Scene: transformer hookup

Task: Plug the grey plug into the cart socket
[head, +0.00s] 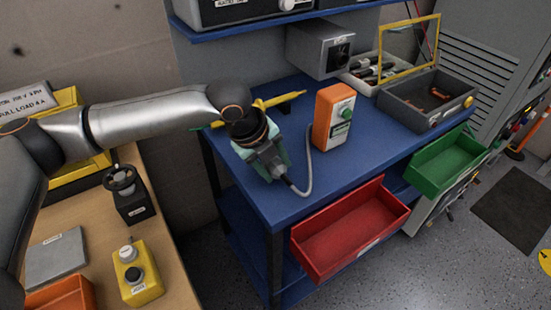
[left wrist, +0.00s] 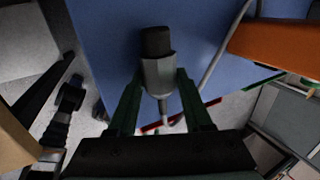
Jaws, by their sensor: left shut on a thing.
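The grey plug (left wrist: 158,76) is between the two green fingers of my left gripper (left wrist: 160,88) in the left wrist view, its dark end pointing away from the wrist. In the head view my left gripper (head: 264,156) is shut on the plug (head: 278,170) near the left end of the blue bench. I cannot clearly identify the cart socket; a grey box (head: 318,47) under the shelf has a dark round face. My right gripper is not in view.
An open red drawer (head: 350,228) and an open green drawer (head: 446,160) stick out from the blue bench (head: 352,172). A grey bin (head: 425,98) stands at the back right. A wooden table (head: 185,265) on the left holds a yellow button box (head: 139,272).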

